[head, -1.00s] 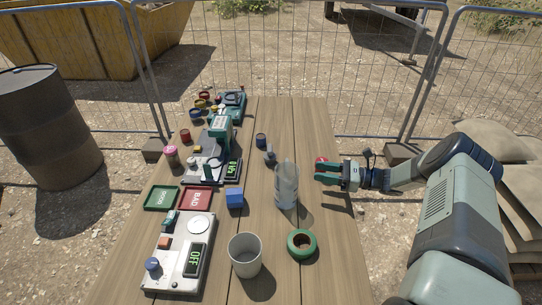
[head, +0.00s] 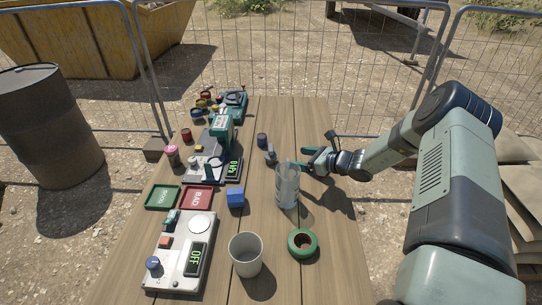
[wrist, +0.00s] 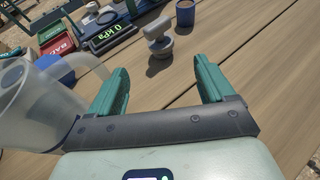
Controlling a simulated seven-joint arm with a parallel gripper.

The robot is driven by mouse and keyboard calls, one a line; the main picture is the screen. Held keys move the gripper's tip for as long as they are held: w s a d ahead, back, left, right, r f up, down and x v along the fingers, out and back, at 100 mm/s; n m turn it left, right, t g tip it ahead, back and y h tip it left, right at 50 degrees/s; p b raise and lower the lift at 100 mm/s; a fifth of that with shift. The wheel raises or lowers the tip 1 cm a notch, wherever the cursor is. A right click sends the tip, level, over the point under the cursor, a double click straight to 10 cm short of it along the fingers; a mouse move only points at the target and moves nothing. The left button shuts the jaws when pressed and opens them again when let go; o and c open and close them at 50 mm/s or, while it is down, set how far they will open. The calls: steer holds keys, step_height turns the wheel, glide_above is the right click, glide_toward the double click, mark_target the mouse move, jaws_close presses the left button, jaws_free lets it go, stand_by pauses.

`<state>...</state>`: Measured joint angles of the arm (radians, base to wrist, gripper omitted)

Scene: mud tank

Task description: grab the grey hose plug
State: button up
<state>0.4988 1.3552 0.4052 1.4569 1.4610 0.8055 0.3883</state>
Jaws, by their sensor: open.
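The grey hose plug (head: 270,157) stands on the table beyond the clear bottle. In the wrist view the plug (wrist: 158,40) shows a light grey knob on a round base, ahead of my fingertips and roughly between their lines. My gripper (head: 304,159) is to the right of the plug, pointing left, with a gap between them. In the wrist view my gripper (wrist: 157,72) has its two green fingers spread, with only bare wood between them. The plug is not touched.
The clear bottle (head: 287,190) stands very near my gripper; in the wrist view the bottle (wrist: 35,105) is beside the left finger. A dark blue cup (head: 262,140) stands just beyond the plug. Right-hand wood is clear.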

mark_target(276, 157)
steer(key=shift+h, duration=0.3)
steer(key=x, duration=0.4)
steer(key=shift+a+f, duration=0.25)
steer(key=shift+a, duration=0.05)
steer(key=shift+x, duration=3.2)
steer(key=shift+w, duration=0.1)
steer(key=shift+r, duration=0.1)
steer(key=shift+c, duration=0.2)
steer(key=c, duration=1.1)
